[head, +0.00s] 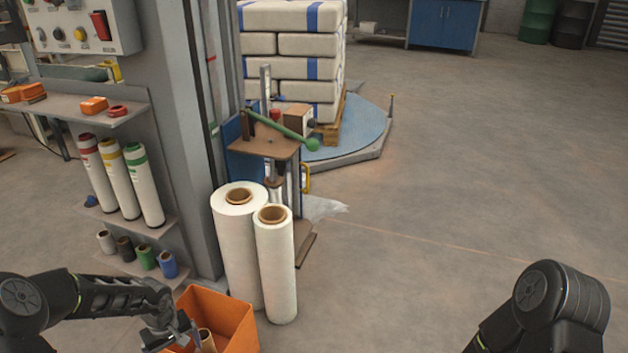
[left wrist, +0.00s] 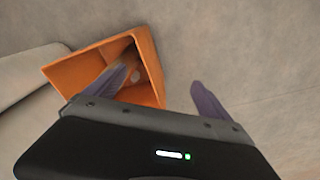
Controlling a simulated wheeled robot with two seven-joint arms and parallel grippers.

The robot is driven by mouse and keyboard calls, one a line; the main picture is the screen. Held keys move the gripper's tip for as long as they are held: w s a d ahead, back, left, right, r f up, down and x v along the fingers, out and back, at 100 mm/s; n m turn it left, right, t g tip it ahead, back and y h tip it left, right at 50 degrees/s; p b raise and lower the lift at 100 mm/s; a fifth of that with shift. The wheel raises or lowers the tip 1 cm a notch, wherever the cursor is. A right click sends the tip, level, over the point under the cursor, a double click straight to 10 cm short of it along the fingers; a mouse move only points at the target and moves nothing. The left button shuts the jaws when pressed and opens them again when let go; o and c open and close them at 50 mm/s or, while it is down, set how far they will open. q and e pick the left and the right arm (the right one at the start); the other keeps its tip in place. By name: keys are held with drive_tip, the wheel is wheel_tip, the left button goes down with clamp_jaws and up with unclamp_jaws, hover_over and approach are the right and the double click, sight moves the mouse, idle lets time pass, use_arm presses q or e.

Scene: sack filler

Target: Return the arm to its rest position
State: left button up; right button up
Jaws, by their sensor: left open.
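My left gripper (head: 180,335) is at the lower left of the head view, over the orange bin (head: 236,318). In the left wrist view its two purple fingers (left wrist: 163,92) are spread apart with nothing between them. The orange bin (left wrist: 152,68) lies beyond the fingers there, with the left finger overlapping its opening. A cardboard-coloured tube (head: 206,341) shows inside the bin. My right arm shows at the lower right of the head view, but its gripper is out of the picture.
Two large white film rolls (head: 238,235) (head: 276,265) stand right behind the bin. A shelf post (head: 180,120) with tubes and small spools rises at left. A small stand with a green-knobbed lever (head: 290,133) stands behind the rolls. The floor (head: 430,200) at right is clear.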

use_arm(q)
drive_tip(key=s+d+f+t+h, duration=0.1)
drive_tip(key=s+d+f+t, duration=0.15)
drive_tip(key=d, duration=0.55)
drive_tip(key=s+d+f+t+h, duration=0.1)
drive_tip(key=s+d+f, duration=0.3)
drive_tip(key=d, duration=0.5)
drive_tip(key=s+d+m+g+h, duration=0.3)
drive_tip(key=s+d+m, duration=0.3)
drive_tip(key=s+d, duration=0.7)
wheel_tip(320, 180, up, 26)
drive_tip(key=s+p, duration=0.1)
drive_tip(key=p, duration=2.4)
drive_tip(key=shift+s+d+m+p, duration=0.3)
drive_tip(key=shift+s+m+p, duration=0.1)
